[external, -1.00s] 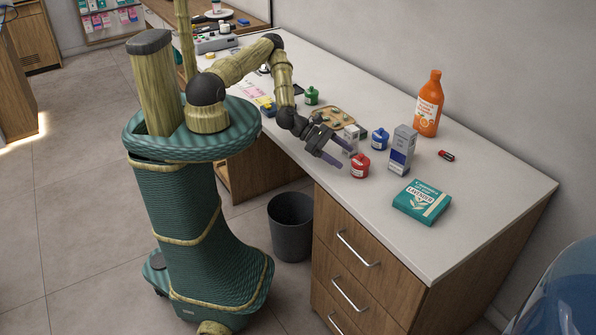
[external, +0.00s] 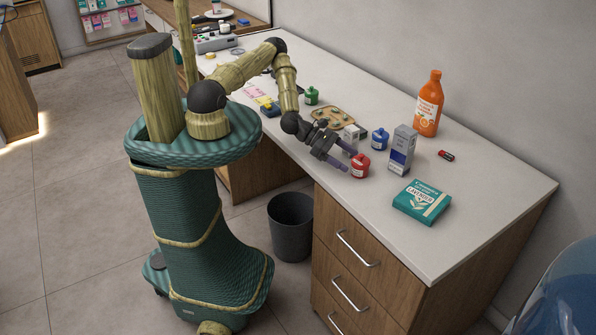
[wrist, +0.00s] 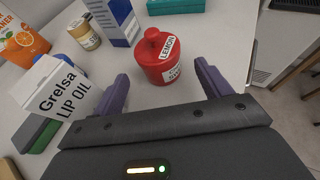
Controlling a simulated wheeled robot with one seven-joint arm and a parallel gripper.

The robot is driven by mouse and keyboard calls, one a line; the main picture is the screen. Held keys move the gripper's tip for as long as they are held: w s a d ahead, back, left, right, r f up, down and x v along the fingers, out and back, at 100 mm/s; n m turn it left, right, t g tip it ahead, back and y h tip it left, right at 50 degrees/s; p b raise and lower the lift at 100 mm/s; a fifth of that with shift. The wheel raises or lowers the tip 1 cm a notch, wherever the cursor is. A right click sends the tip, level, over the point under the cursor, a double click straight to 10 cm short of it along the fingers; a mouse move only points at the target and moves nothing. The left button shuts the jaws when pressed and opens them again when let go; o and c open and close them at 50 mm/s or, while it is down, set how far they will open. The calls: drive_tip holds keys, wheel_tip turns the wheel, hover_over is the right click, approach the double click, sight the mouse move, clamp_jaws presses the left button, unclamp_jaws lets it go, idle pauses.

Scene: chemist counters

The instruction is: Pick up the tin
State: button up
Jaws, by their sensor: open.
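A red tin (external: 360,166) with a rounded lid stands upright near the front edge of the counter. It also shows in the wrist view (wrist: 160,58), where its label reads LEMON. My gripper (external: 345,159) is open and low over the counter, just left of the red tin. In the wrist view the purple fingers of my gripper (wrist: 161,78) are spread, with the red tin ahead of the gap between them. I cannot tell whether a finger touches it. A blue tin (external: 380,139) and a green tin (external: 312,95) stand farther back.
A Grelsa lip oil box (wrist: 57,88) stands close to the left finger. A tall blue and white box (external: 402,150) is right of the red tin.

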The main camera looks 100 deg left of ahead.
sight(360, 167)
drive_tip(key=shift+w+f, duration=0.25)
drive_tip(key=x, duration=0.5)
drive_tip(key=shift+w+d+r, duration=0.1)
drive_tip(key=shift+w+d, duration=0.05)
drive_tip(key=c, duration=1.1)
drive_tip(key=shift+r, duration=0.15)
wheel_tip(360, 167, up, 10)
drive_tip(key=shift+f, duration=0.1)
